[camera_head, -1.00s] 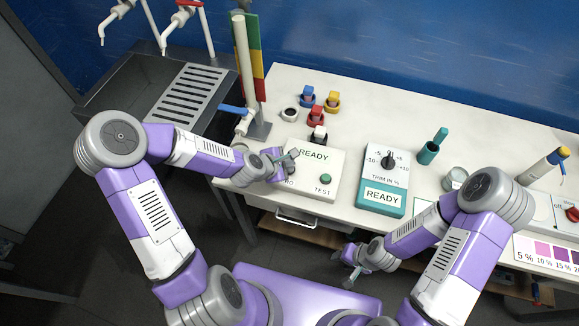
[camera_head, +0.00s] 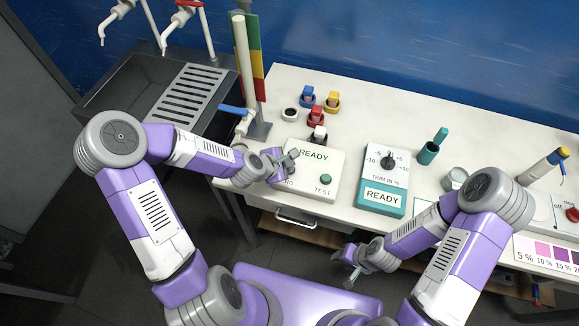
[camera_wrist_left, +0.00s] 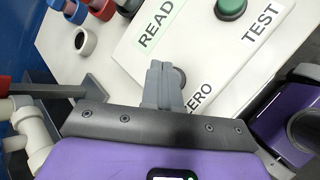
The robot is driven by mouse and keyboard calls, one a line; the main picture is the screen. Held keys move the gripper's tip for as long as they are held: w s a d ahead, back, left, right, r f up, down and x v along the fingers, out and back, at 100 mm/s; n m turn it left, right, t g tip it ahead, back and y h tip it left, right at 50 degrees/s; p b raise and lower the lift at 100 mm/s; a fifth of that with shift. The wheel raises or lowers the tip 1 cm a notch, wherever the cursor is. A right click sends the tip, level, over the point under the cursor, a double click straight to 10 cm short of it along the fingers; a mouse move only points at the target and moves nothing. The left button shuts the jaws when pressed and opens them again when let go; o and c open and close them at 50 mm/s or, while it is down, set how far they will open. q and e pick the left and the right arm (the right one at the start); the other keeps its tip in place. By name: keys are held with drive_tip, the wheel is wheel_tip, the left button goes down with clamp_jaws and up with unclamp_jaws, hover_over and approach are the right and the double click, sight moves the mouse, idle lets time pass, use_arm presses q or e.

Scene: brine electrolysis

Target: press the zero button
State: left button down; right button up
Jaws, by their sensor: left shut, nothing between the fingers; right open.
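The white instrument box (camera_head: 325,169) has a READY display (camera_head: 314,155), a green TEST button (camera_head: 326,180) and a ZERO label, partly covered by my left gripper in the head view. In the left wrist view the ZERO label (camera_wrist_left: 198,97) is readable, and a grey round zero button (camera_wrist_left: 180,75) shows partly behind the fingers. My left gripper (camera_head: 291,157) is shut and empty, over the ZERO side of the box; its fingertips (camera_wrist_left: 160,68) overlap the button's edge. I cannot tell whether they touch it. My right gripper (camera_head: 350,273) is open, low in front of the table.
A teal trim box (camera_head: 380,207) with a knob stands to the right. Small coloured blocks in holders (camera_head: 316,115) stand behind the white box. A white column (camera_head: 243,70) and a sink (camera_head: 186,95) are at the left. A teal cup (camera_head: 429,153) stands further right.

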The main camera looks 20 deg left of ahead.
idle(0.5)
use_arm(q)
drive_tip(key=shift+f+b, duration=0.45)
drive_tip(key=shift+b, duration=0.05)
drive_tip(key=shift+f+b, duration=0.5)
drive_tip(key=shift+b, duration=0.05)
idle(0.4)
drive_tip(key=shift+r, duration=0.15)
idle(0.3)
drive_tip(key=shift+r+p, duration=0.75)
drive_tip(key=shift+r, duration=0.05)
wheel_tip(320, 180, up, 5)
drive_tip(key=p, duration=0.4)
